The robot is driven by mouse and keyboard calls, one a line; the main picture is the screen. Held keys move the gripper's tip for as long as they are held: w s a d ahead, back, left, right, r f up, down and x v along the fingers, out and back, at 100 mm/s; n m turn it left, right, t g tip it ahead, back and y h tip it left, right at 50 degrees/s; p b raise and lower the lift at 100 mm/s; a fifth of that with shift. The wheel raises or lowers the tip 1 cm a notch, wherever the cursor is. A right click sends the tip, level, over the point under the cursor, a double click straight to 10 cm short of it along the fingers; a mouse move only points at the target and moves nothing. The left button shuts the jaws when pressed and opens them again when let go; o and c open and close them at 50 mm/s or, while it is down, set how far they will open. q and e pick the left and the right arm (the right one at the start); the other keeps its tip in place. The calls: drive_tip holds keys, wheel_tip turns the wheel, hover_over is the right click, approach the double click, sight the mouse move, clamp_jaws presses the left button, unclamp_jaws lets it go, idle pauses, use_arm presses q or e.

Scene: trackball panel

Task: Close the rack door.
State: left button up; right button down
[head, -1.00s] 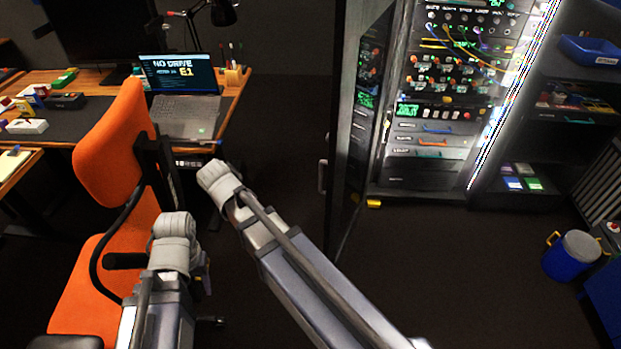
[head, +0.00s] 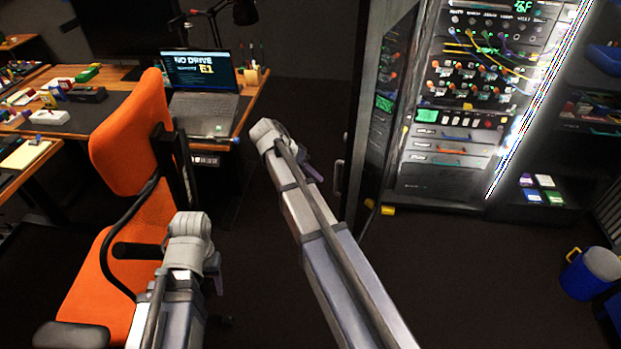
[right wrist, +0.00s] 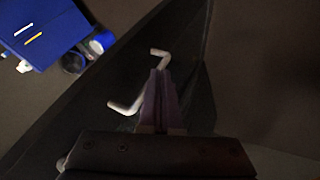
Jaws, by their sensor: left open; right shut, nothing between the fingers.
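The rack door (head: 376,140) is a dark, glazed panel standing open, seen nearly edge-on at the left of the lit rack (head: 438,182). Its pale handle (head: 339,178) is on the near left edge. My right gripper (head: 314,173) is shut and empty, just left of the handle. In the right wrist view, the purple fingers (right wrist: 160,85) point at the door (right wrist: 100,75) and overlap the bent white handle (right wrist: 159,56); I cannot tell whether they touch. My left gripper (head: 218,282) is low beside the chair, its fingers partly hidden by the wrist.
An orange chair (head: 130,125) stands at the left, close to my left arm. Behind it is a desk with a laptop (head: 203,95). A blue bin (head: 590,273) stands at the right. A yellow block (head: 388,210) lies at the rack's foot.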

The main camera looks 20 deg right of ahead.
sight(336, 188)
drive_tip(key=s+d+f+b, duration=0.1)
drive_tip(key=s+d+f, duration=0.1)
drive_tip(key=d, duration=0.1)
drive_tip(key=s+d+f+b, duration=0.1)
drive_tip(key=d, duration=0.1)
drive_tip(key=shift+s+d+f+b, duration=0.15)
drive_tip(key=shift+s+f+b, duration=0.2)
drive_tip(key=shift+s+f, duration=0.05)
